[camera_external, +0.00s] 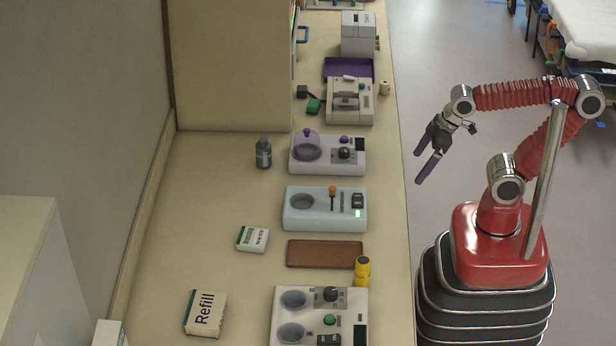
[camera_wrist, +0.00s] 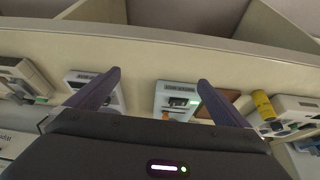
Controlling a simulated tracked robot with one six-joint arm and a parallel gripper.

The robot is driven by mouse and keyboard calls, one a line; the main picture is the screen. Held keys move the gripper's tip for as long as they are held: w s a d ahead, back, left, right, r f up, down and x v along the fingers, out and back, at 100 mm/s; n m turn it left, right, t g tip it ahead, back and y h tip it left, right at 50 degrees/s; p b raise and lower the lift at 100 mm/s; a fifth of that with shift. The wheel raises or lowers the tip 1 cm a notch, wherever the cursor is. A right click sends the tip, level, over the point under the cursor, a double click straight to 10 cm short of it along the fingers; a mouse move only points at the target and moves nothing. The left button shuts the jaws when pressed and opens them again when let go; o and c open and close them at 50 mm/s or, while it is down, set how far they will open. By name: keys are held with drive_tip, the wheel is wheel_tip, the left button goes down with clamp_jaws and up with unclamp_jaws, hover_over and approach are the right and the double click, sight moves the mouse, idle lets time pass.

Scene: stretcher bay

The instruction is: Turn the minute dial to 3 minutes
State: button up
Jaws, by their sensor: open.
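My gripper (camera_external: 423,168) is open and empty, raised over the aisle to the right of the counter. Its two purple fingers (camera_wrist: 160,77) are spread apart in the wrist view and touch nothing. Round black knobs show on two devices: one dial (camera_external: 331,294) on the white front device (camera_external: 311,310), another knob (camera_external: 344,153) on the white device with a purple-tinted dome (camera_external: 307,147). The markings are too small to read, so I cannot tell which is the minute dial or where it points.
A pale blue device (camera_external: 318,222) with an orange-topped lever (camera_external: 332,190) stands between them. A brown tray (camera_external: 320,262), a yellow bottle (camera_external: 362,271), a dark bottle (camera_external: 263,153) and a Refill box (camera_external: 205,313) are also on the counter.

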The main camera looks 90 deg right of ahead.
drive_tip(key=shift+s+a+r+t, duration=0.15)
drive_tip(key=shift+a+r+t, duration=0.15)
drive_tip(key=shift+a+r, duration=0.35)
drive_tip(key=shift+d+r, duration=0.1)
drive_tip(key=shift+d, duration=0.05)
drive_tip(key=shift+c, duration=0.5)
